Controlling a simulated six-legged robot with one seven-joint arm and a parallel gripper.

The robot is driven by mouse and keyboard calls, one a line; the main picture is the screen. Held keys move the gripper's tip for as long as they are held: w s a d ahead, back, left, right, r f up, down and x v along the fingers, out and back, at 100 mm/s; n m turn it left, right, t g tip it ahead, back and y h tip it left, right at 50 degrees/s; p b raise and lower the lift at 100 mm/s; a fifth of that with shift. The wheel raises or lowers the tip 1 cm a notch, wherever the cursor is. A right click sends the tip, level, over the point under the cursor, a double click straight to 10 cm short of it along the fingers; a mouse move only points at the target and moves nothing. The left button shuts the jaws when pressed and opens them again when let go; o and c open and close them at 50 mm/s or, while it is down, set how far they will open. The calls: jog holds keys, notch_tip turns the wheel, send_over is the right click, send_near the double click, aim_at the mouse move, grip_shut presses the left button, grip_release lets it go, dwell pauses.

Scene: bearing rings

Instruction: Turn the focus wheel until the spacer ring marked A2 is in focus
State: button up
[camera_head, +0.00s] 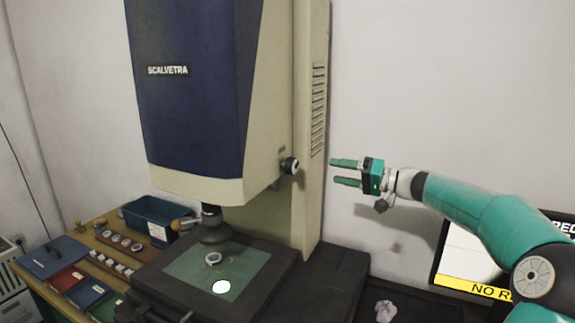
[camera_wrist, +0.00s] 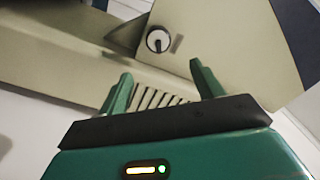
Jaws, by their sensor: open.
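The focus wheel (camera_head: 289,165) is a small dark knob with a pale face on the side of the microscope column. A white round spot (camera_head: 221,287) is also on the stage.
The tall blue and cream microscope (camera_head: 195,90) fills the middle. A monitor (camera_head: 465,262) at the lower right is partly hidden by my arm; its yellow band reads "NO R". A blue bin (camera_head: 155,217) and trays with rings stand at left. Crumpled paper (camera_head: 386,311) lies at the front.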

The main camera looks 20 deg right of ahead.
aim_at(297, 166)
jog(key=x, duration=1.4)
jog(key=shift+f, duration=0.2)
jog(key=shift+s+d, duration=0.1)
jog(key=c, duration=1)
